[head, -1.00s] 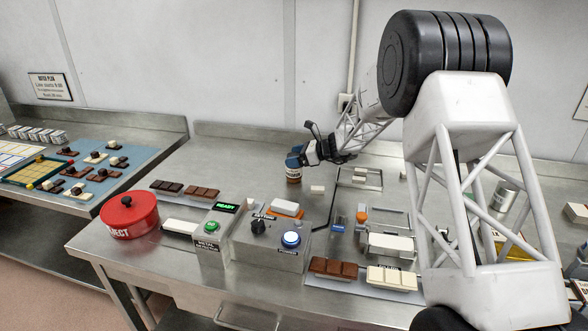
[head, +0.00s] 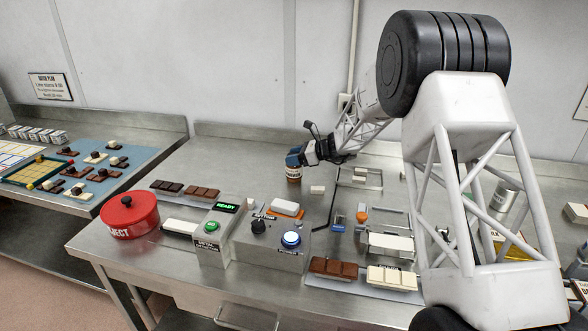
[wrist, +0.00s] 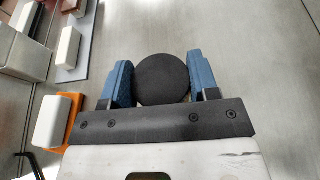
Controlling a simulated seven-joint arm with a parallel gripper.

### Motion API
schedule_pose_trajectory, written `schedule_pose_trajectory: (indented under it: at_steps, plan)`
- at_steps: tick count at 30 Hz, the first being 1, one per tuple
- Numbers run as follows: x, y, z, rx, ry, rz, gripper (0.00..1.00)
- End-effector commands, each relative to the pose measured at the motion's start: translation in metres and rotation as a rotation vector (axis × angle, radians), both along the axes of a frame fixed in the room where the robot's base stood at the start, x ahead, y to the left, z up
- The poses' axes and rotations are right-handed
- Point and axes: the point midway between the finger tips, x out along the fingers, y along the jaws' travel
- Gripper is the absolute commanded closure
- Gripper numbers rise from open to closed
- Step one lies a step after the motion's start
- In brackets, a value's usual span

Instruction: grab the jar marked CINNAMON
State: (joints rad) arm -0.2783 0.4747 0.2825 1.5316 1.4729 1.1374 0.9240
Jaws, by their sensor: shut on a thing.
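A small brown jar (head: 293,175) with a pale label stands on the steel bench, left of the middle of the head view. The lettering on its label is too small to read. My gripper (head: 295,160) is at the jar's top with its blue fingers. In the wrist view the round black lid (wrist: 162,79) sits between the two blue fingers of my gripper (wrist: 160,82), which are shut on it. The jar looks upright.
A grey control box (head: 270,240) with a knob and lit blue button stands in front of the jar. A white block (head: 317,190) lies just right of it. A red REJECT pot (head: 130,216) and chocolate bars (head: 185,189) are at the left. Bench behind the jar is clear.

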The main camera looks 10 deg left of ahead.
Motion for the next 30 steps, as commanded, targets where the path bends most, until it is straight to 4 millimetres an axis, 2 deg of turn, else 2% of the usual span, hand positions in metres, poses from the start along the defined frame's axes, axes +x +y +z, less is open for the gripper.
schedule_pose_trajectory:
  at_steps: [8, 14, 30]
  plan:
    - [0.0, 0.0, 0.001, 0.0, -0.001, 0.0, 0.77]
    - [0.0, 0.0, 0.011, 0.001, -0.002, 0.0, 0.77]
    - [0.0, 0.0, 0.085, 0.001, -0.003, 0.0, 0.77]
